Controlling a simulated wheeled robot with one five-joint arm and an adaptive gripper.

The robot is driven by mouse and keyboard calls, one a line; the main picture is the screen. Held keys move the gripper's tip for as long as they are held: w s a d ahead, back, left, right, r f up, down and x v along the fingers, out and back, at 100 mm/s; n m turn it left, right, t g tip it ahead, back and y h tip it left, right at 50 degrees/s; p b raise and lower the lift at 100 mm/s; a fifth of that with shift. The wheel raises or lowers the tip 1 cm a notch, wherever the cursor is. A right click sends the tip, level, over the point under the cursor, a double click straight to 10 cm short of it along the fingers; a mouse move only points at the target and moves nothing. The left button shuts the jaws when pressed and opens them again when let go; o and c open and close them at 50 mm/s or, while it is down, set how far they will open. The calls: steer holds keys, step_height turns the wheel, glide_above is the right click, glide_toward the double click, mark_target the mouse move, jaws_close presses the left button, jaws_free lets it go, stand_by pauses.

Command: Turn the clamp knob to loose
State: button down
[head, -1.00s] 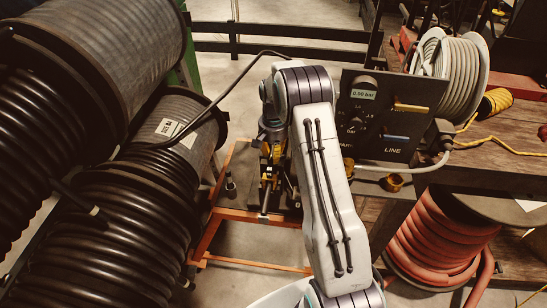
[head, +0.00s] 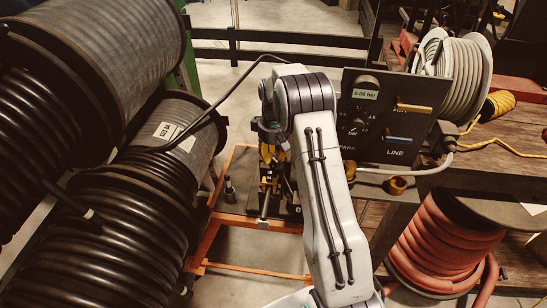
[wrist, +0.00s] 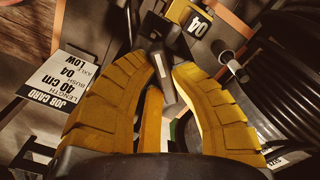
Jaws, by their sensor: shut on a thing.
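In the head view my gripper (head: 268,165) is small and partly hidden behind my arm, over the dark crimper bench (head: 285,209) on an orange frame.
A control panel (head: 387,125) with a gauge, a dial and two levers stands right of my arm. Large black hose reels (head: 130,200) fill the left. A red hose reel (head: 440,240) is at lower right. A job card (wrist: 62,77) and a yellow 04 block (wrist: 190,17) lie near my gripper.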

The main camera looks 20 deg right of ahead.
mark_target(272, 155)
steer(key=n, duration=0.4)
steer(key=shift+f+n, duration=0.1)
steer(key=shift+n, duration=0.2)
steer(key=n, duration=0.4)
steer(key=shift+a+b, duration=0.1)
steer(key=shift+b, duration=0.25)
steer(key=shift+n, duration=0.3)
steer(key=c, duration=1.1)
jaws_free()
steer(key=shift+w, duration=0.1)
steer(key=shift+o, duration=0.2)
steer(key=shift+r, duration=0.2)
step_height(272, 155, up, 12)
steer(key=shift+f, duration=0.15)
